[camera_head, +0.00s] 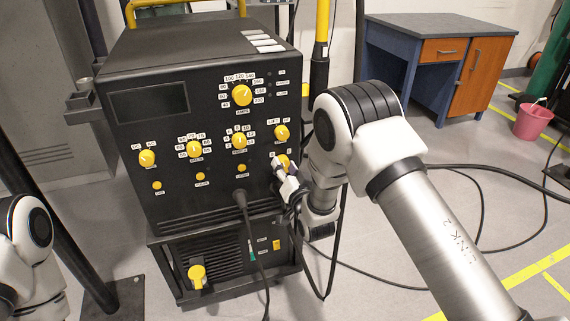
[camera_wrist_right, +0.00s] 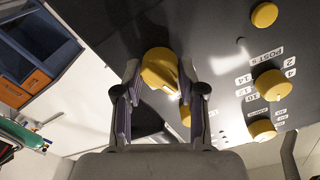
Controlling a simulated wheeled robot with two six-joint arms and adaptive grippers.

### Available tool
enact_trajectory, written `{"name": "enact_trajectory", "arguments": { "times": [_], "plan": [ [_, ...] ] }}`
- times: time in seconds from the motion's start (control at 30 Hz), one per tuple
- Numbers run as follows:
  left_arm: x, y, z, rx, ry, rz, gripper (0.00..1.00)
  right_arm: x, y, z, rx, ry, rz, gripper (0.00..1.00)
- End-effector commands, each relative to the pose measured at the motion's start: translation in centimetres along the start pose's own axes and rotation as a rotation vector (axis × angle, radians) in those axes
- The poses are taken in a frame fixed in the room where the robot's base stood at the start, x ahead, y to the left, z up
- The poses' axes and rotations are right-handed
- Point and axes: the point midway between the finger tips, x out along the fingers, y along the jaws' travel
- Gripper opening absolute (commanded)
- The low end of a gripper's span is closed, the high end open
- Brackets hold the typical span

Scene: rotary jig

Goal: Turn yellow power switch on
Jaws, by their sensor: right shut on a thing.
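A black machine (camera_head: 170,125) has several yellow knobs on its front panel. My right gripper (camera_head: 283,172) is at a yellow knob (camera_head: 282,160) at the panel's right edge, below another yellow knob (camera_head: 282,132). In the right wrist view its two fingers (camera_wrist_right: 160,82) are shut on the sides of that knob (camera_wrist_right: 158,68). Its label is too small to read or partly hidden by the fingers. A larger yellow switch (camera_head: 197,275) sits on the lower unit at left. I cannot tell from the labels which is the power switch. My left gripper is out of view.
A black cable (camera_head: 245,212) plugs into the front panel and hangs down. More cables lie on the floor at right. A blue-grey desk (camera_head: 393,55) and a pink bucket (camera_head: 533,122) stand farther back. A dark post (camera_head: 50,170) stands at left.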

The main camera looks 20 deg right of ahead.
Motion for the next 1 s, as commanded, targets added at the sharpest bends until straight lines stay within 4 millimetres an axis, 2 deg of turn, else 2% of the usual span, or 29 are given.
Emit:
{"name": "enact_trajectory", "arguments": {
  "times": [1.0],
  "plan": [
    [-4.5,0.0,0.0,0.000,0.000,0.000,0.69,0.0,0.0,-0.1,0.920,0.000,0.001,0.05]
  ]
}}
